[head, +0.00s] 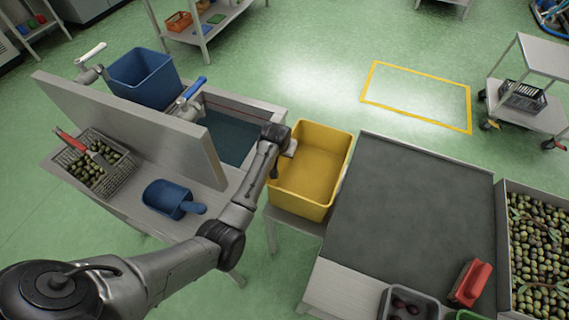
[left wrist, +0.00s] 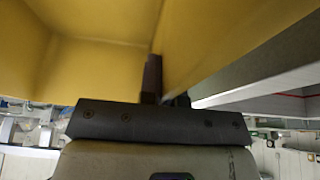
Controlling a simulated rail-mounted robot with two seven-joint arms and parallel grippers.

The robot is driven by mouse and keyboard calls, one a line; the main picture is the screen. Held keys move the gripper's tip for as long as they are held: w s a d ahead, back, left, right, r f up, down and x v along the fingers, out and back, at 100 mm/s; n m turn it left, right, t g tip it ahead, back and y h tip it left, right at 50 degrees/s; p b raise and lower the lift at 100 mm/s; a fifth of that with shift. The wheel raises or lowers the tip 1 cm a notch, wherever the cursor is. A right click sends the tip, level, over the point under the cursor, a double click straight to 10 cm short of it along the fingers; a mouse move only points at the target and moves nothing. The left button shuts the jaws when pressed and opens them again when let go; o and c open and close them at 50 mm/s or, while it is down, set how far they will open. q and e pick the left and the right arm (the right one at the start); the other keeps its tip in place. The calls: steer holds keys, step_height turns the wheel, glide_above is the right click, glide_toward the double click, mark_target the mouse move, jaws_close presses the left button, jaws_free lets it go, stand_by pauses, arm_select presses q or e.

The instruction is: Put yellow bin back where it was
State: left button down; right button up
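The yellow bin (head: 315,170) is empty and upright, on or just above a small metal stand (head: 293,220) in the middle of the head view; any gap beneath it is hidden. My left gripper (head: 277,168) is at the bin's left wall. In the left wrist view the bin (left wrist: 95,60) fills the upper part. There the left gripper (left wrist: 165,90) has one finger inside the bin and the other mostly hidden behind the wall, with the wall pinched between them. My right gripper is not in view.
Left of the bin is a metal sink bench (head: 235,135) with a blue bin (head: 145,78), a blue scoop (head: 170,198) and an olive basket (head: 98,165). A dark-topped table (head: 415,205) stands close on the right. A yellow floor outline (head: 418,122) is empty, beside a cart (head: 530,115).

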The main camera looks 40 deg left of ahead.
mark_target(284, 160)
arm_select(q)
steer(key=shift+f+b, duration=0.95)
steer(key=shift+f, duration=2.25)
steer(key=c, duration=1.8)
jaws_free()
steer(key=shift+f, duration=0.15)
steer(key=o, duration=0.5)
